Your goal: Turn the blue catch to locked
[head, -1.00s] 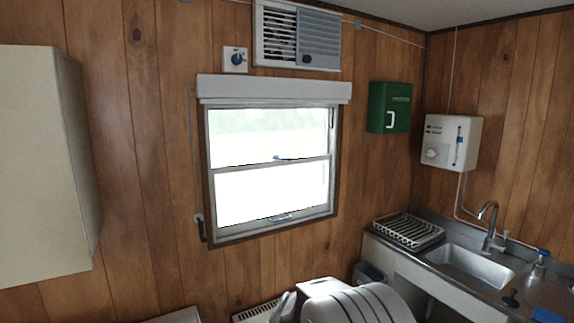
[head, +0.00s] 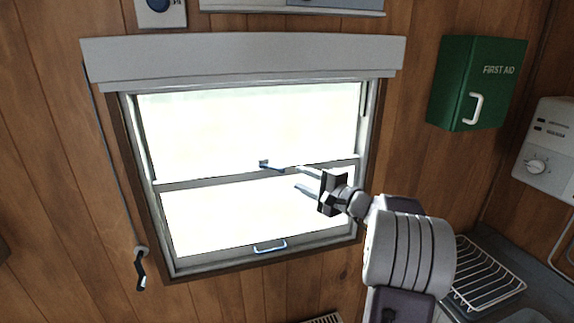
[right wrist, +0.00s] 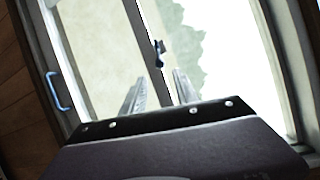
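The blue catch (head: 268,166) sits on the window's horizontal meeting rail, near its middle. Its lever points to the right, lying roughly along the rail. In the right wrist view the catch (right wrist: 160,52) is just beyond the fingertips. My right gripper (head: 298,179) is open and empty, in front of the window to the right of the catch, its fingers pointing left towards it. The fingers look apart from the catch. Both fingers show in the right wrist view (right wrist: 158,82) with a gap between them. My left gripper is not in view.
A blue handle (head: 270,247) is on the lower sash's bottom rail. A white blind box (head: 240,60) runs above the window. A cord with a dark crank (head: 140,268) hangs at left. A green first aid box (head: 470,85), white heater (head: 550,145) and dish rack (head: 485,275) are at right.

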